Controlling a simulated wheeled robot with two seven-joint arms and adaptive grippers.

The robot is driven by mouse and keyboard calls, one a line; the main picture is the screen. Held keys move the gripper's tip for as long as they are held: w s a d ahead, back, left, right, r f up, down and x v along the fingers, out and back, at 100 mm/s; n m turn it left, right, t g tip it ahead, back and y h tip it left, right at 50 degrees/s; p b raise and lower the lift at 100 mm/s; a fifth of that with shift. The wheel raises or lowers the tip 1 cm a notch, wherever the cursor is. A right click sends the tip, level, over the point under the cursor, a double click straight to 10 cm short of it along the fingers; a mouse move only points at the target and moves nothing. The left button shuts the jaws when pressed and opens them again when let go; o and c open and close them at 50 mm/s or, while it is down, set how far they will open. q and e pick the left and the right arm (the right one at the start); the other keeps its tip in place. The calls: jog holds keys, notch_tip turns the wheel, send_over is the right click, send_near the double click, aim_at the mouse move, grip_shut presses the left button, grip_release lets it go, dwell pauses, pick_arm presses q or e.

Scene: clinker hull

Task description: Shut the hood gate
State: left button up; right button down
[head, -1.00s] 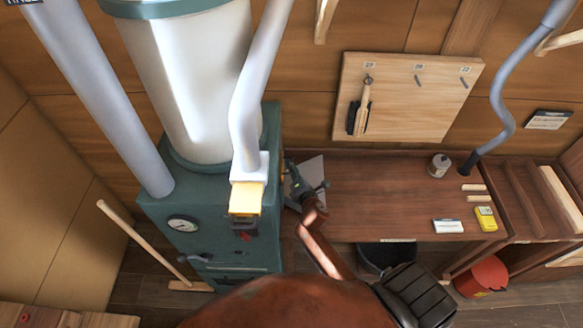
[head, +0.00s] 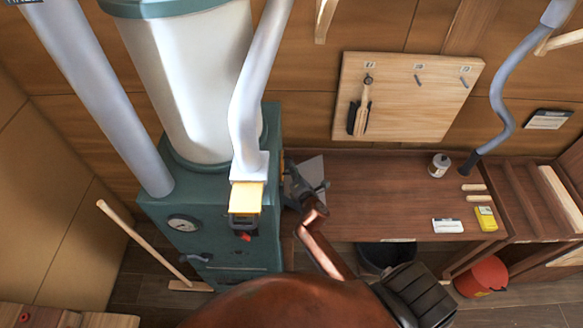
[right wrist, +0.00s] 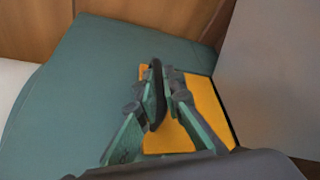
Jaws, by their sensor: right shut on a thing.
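The handle stands in front of an orange plate (right wrist: 205,100) on the green surface. I cannot tell for certain that this plate is the hood gate. In the head view my gripper hides the handle. A yellow plate (head: 246,197) sits under the white duct (head: 245,115) on the machine's front. My left gripper is not in view.
A wooden bench (head: 375,200) stands right of the machine, with a can (head: 439,165), a white card (head: 448,226) and a yellow device (head: 485,217). A red bucket (head: 483,276) is on the floor. A long wooden handle (head: 148,243) leans left of the machine.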

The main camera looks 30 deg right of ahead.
notch_tip(320, 180, down, 9)
jog(key=b, duration=0.7)
jog(key=shift+r, duration=0.2)
jog(key=shift+s, duration=0.1)
jog(key=c, duration=2.3)
grip_release()
jog(key=v, duration=1.2)
jog(key=shift+a+r, duration=0.1)
